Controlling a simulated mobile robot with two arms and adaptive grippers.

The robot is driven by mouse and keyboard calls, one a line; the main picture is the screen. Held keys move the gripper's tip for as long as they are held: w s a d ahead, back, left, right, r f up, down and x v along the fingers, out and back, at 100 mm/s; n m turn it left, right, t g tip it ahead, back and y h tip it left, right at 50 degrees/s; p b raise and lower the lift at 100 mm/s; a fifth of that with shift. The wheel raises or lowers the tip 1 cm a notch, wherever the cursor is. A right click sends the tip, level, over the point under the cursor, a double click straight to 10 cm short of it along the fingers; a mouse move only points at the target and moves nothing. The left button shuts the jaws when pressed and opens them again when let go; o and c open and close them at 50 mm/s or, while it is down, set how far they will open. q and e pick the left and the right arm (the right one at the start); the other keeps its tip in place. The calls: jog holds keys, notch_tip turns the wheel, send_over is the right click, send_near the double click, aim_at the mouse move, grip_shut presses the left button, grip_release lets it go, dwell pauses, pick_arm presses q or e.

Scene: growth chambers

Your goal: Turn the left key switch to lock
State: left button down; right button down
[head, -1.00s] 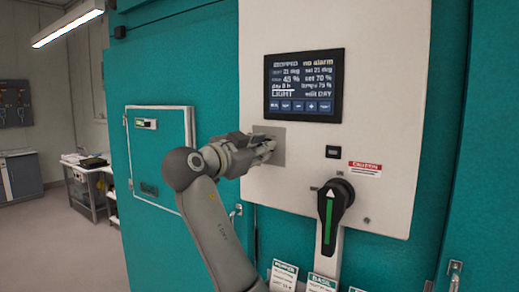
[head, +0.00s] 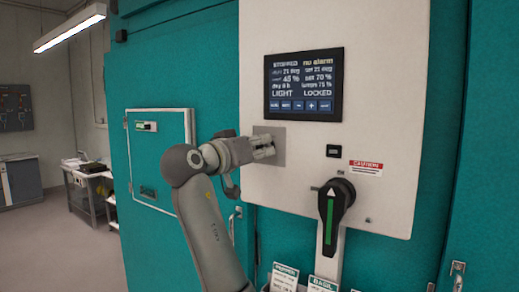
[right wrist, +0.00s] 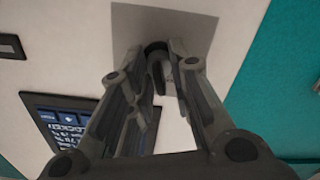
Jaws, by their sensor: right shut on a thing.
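The left key switch sits on a square grey plate (head: 277,133) on the white control panel, left of and below the screen. The plate also shows in the right wrist view (right wrist: 132,22). My right gripper (head: 270,150) is at the plate, shut on the key of the switch. In the right wrist view its fingertips (right wrist: 168,58) close around the key, which they mostly hide. The screen (head: 303,84) reads STOPPED, no alarm, LIGHT and LOCKED. My left gripper is not in view.
A black rotary handle (head: 333,205) with a green stripe points up at the panel's lower right. A small black switch (head: 333,151) and a red-and-white caution label (head: 365,168) are above it. Labelled cards (head: 285,277) stand below. A lab bench (head: 90,185) is far left.

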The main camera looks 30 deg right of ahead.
jog(key=shift+n, duration=1)
jog(key=shift+r, duration=0.1)
jog(key=c, duration=1.6)
grip_release()
jog(key=shift+a, duration=0.1)
jog(key=v, duration=1.2)
